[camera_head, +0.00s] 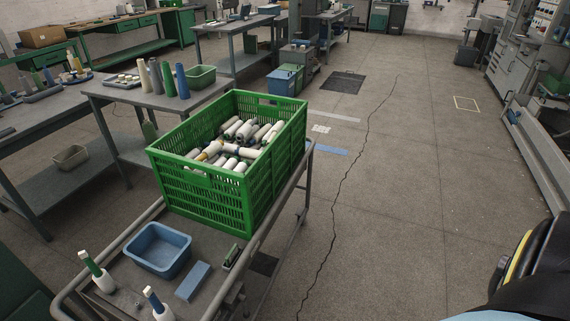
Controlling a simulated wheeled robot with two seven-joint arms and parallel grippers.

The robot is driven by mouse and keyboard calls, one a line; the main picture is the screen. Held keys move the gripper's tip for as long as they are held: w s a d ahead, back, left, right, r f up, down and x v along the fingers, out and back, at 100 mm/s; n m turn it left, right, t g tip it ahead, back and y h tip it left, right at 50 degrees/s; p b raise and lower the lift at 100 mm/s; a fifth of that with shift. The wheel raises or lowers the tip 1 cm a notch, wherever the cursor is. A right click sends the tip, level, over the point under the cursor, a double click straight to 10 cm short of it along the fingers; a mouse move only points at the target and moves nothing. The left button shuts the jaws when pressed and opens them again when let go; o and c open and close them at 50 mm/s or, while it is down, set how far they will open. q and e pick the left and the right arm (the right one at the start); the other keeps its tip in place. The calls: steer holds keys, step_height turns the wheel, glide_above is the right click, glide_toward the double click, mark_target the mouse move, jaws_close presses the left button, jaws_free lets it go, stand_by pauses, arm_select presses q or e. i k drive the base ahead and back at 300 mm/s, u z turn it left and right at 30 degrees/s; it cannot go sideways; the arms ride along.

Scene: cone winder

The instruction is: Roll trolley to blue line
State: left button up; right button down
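The trolley (207,245) has a grey tubular frame and stands at the lower left to centre in the head view. It carries a green slatted crate (205,205) full of white and coloured bobbins (228,150). A blue tray (157,263), a small blue block (193,281) and two upright white pieces with green and blue tops lie nearer. The blue line (330,149) is a short strip on the floor, just right of the trolley's far end. The crate and frame may hide its left part.
Workbenches (165,95) with bobbins stand left of the trolley, close to it. Blue and green bins (283,80) stand beyond it. The grey floor (400,170) to the right is open, with a long crack. Machine cabinets (515,65) line the right side. A black and yellow object (517,258) is at lower right.

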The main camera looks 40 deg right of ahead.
mark_target(220, 290)
steer(key=u, duration=0.75)
steer(key=k, duration=0.15)
steer(key=z, duration=2.75)
steer(key=i, duration=3.15)
steer(key=u, duration=1.4)
steer(key=i, duration=0.5)
steer(key=u, duration=0.65)
